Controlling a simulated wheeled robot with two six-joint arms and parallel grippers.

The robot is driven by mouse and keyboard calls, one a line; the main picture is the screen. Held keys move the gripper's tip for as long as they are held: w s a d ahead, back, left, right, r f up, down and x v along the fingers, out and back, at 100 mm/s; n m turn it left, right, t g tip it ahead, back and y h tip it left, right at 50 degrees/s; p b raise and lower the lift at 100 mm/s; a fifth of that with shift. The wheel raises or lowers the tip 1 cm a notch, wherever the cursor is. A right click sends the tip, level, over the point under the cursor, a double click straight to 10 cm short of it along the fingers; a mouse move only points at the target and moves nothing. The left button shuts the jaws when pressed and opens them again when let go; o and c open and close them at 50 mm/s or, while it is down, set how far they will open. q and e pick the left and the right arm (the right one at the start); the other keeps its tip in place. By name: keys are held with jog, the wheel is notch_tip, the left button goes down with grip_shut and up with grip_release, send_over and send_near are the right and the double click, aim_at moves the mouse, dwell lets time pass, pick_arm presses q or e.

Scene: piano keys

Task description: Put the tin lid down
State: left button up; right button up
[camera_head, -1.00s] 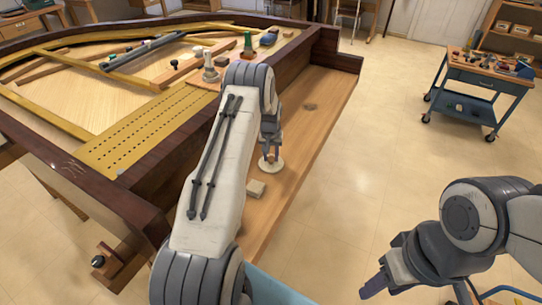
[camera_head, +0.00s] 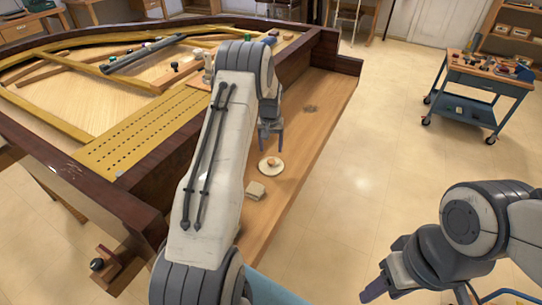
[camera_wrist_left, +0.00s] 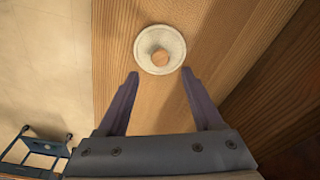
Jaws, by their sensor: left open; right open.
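The tin lid (camera_head: 271,167), a pale round disc with a small tan knob, lies flat on the wooden key bed (camera_head: 318,110). It also shows in the left wrist view (camera_wrist_left: 160,50), beyond my fingertips. My left gripper (camera_head: 271,143) is open and empty, above the key bed and a little behind the lid in the head view. In the left wrist view its two fingers (camera_wrist_left: 158,75) stand apart, with the lid clear of them. My right gripper (camera_head: 372,290) is off to the right over the floor, away from the piano; its jaws look empty.
A small pale block (camera_head: 255,191) lies on the key bed near the lid. The piano's dark rim (camera_head: 325,52) rises at the far end. A blue cart (camera_head: 485,82) with small items stands at the right. The key bed beyond the lid is largely clear.

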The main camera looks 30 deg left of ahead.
pick_arm(q)
jog(key=s+d+r+m, duration=0.3)
jog(key=d+r, duration=0.9)
jog(key=d, duration=0.3)
jog(key=s+d+r+m+h, duration=0.1)
jog(key=s+d+r+m, duration=0.25)
jog(key=s+d, duration=0.7)
jog(key=s+d+r+m, duration=0.1)
jog(key=s+d+m, duration=0.1)
jog(key=s, duration=0.6)
jog(key=s+d+r+m+p, duration=0.1)
jog(key=s+d+r+m, duration=0.1)
jog(key=s, duration=0.5)
jog(key=s+d+r+m+g+p, duration=0.1)
jog(key=s+d, duration=0.3)
jog(key=s, duration=0.4)
jog(key=shift+s+r+m+h, duration=0.3)
jog(key=shift+s+r+m, duration=0.05)
jog(key=shift+m, duration=0.1)
